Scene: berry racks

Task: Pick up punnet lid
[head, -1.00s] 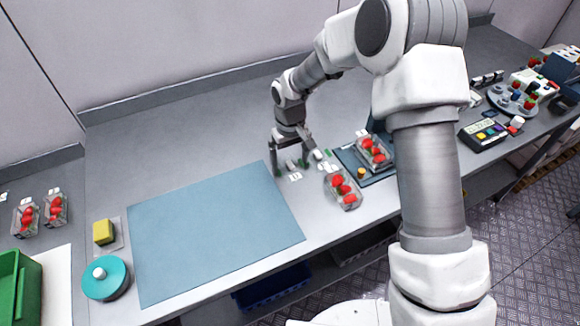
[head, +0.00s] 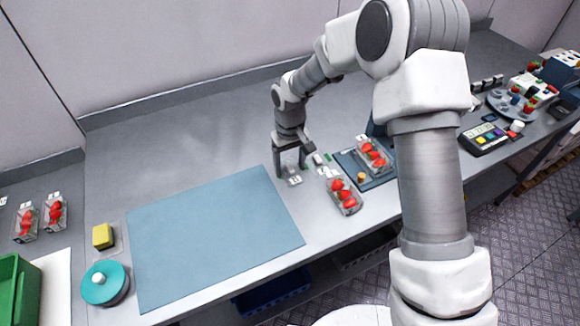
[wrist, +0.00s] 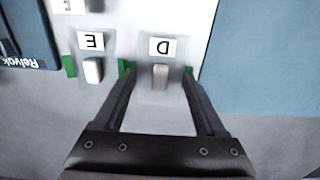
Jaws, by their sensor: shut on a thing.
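The punnet lid (wrist: 161,47) is a small clear piece with a white label marked D, a grey knob and green at its sides. In the wrist view it lies between my fingers. My gripper (wrist: 160,80) is shut on it, one finger at each side. In the head view my gripper (head: 290,172) points down at the worktop, just beyond the right side of the blue mat. The lid (head: 293,181) shows only in part there. A second lid marked E (wrist: 92,42) lies beside it, apart from my fingers.
An open punnet of strawberries (head: 344,197) stands right of my gripper. Another punnet (head: 374,157) stands on a dark blue platform (head: 350,160). The blue mat (head: 215,235) is bare. A yellow block (head: 103,236) and a teal round container (head: 104,283) stand left of it.

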